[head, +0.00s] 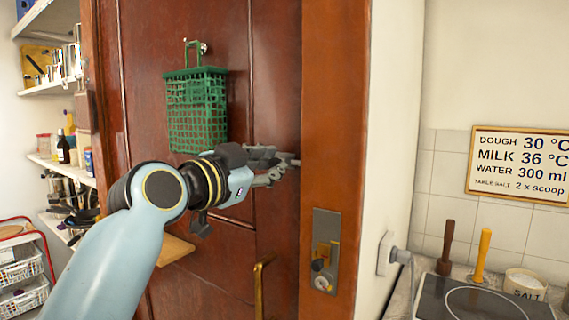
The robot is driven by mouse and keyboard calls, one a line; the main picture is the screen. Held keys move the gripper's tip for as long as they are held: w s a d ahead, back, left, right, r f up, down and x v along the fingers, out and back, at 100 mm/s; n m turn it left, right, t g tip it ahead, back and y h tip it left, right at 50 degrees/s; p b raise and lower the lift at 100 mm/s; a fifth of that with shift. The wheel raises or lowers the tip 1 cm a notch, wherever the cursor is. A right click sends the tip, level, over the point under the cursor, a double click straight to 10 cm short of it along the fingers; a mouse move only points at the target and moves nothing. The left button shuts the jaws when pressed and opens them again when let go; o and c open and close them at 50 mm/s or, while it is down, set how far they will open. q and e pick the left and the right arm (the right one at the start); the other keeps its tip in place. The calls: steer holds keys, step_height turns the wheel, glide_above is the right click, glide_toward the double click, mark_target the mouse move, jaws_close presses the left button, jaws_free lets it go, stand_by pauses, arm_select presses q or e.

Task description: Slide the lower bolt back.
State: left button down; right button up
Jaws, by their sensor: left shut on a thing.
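A brown panelled wooden door (210,275) fills the middle of the head view. A grey metal bolt (294,162) shows at its right edge, by the orange-brown frame (333,120). My left gripper (275,168) reaches in from the left and is shut on the bolt. The fingers hide most of the bolt, so I cannot tell how far its rod reaches towards the frame. No second bolt shows in this view. My right gripper is not in view.
A green wire basket (197,110) hangs on the door just above my left wrist. A brass handle (260,290) and a lock plate (325,250) are lower down. Shelves (55,165) stand at the left. A hob (480,302) is on the counter at the right.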

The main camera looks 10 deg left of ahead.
arm_select(q)
steer(key=shift+a, duration=0.1)
steer(key=a, duration=0.1)
steer(key=w+a, duration=0.1)
steer(key=shift+a, duration=0.3)
stand_by(0.5)
steer(key=c, duration=1.1)
jaws_free()
steer(key=shift+c, duration=0.2)
